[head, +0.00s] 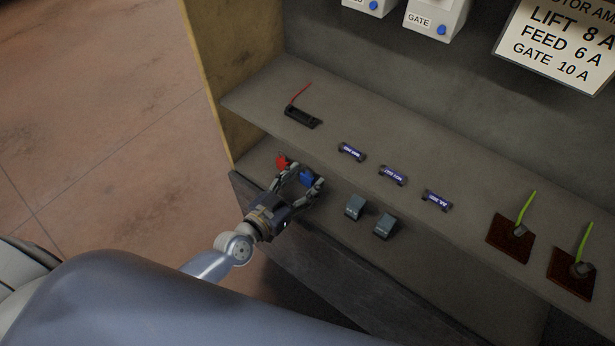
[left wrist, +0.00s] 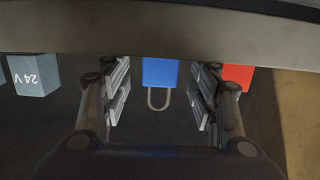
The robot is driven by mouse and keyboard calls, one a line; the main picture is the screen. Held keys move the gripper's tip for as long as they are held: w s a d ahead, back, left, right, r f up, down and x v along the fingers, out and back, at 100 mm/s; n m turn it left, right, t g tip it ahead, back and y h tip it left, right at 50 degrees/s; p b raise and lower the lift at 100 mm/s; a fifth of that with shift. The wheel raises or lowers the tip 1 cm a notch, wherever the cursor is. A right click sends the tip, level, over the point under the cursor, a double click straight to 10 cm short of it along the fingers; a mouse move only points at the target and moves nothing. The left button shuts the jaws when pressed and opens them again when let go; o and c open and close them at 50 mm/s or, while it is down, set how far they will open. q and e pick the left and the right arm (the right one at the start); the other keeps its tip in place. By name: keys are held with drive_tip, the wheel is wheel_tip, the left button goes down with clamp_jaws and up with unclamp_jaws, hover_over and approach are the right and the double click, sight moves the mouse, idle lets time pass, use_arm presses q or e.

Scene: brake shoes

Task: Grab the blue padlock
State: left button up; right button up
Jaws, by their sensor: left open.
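The blue padlock (head: 306,178) lies on the lower shelf in the head view, between the fingers of my left gripper (head: 299,180). In the left wrist view the blue padlock (left wrist: 160,72) shows its blue body and grey shackle, with the shackle toward my palm. The open fingers of my left gripper (left wrist: 159,95) stand on either side of it, with a gap visible at each side. A red padlock-like block (head: 282,161) sits just left of the gripper; it also shows in the left wrist view (left wrist: 237,77) beyond one finger. My right gripper is not in view.
Two grey blocks (head: 355,207) stand right of the gripper; one reads 24 V in the left wrist view (left wrist: 33,74). Several blue-labelled fuses (head: 393,175) and a black holder (head: 302,116) lie on the upper ledge. A yellow side panel (head: 232,80) bounds the shelf at left.

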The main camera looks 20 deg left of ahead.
use_arm(q)
drive_tip(key=shift+x, duration=1.15)
drive_tip(key=c, duration=1.2)
